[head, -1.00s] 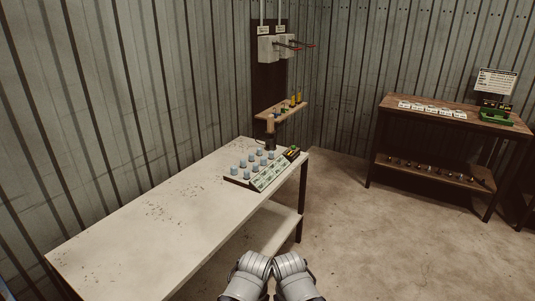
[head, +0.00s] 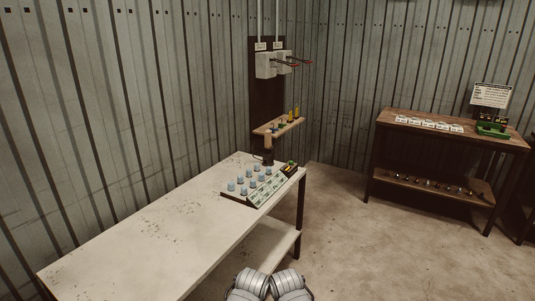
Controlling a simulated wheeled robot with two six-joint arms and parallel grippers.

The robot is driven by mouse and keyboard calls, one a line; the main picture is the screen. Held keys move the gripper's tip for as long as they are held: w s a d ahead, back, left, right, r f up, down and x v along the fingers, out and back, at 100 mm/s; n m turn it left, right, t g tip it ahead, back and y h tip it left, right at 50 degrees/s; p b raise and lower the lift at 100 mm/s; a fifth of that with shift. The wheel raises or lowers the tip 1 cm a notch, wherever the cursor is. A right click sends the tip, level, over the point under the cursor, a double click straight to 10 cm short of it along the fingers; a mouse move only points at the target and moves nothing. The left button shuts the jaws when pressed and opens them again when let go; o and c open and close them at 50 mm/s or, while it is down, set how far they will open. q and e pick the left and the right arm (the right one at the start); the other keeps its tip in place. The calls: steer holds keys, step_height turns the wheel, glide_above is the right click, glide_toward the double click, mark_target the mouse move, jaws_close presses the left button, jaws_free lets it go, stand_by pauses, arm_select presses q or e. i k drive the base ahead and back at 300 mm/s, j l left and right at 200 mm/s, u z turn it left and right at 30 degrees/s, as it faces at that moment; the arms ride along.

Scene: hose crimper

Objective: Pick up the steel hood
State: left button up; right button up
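I cannot pick out a steel hood for certain in the head view. Several small metallic pieces (head: 430,182) sit in a row on the lower shelf of the wooden bench at the right, too small to identify. Two grey rounded parts of my arms show at the bottom centre. Neither gripper's fingers are in the picture.
A long pale table (head: 150,235) runs along the left wall, with a rack of blue-topped pieces (head: 250,183) at its far end. A wooden bench (head: 455,132) at the right holds white cards (head: 430,123) and a green device (head: 492,128). Open concrete floor (head: 350,240) lies between.

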mark_target(269, 156)
steer(key=i+l+u, duration=0.15)
steer(key=i+l, duration=0.2)
steer(key=i+l+u, duration=0.1)
steer(key=i+l, duration=0.3)
steer(key=i, duration=0.15)
steer(key=i+l+u, duration=0.15)
steer(key=i+l, duration=0.25)
steer(key=i+l+u, duration=0.1)
steer(key=i+l, duration=0.3)
steer(key=l, duration=0.15)
steer(key=i+l+u, duration=0.15)
steer(key=i+l, duration=0.2)
steer(key=l, duration=0.15)
steer(key=i+l+u, duration=0.15)
steer(key=i+l, duration=0.2)
steer(key=l, duration=0.2)
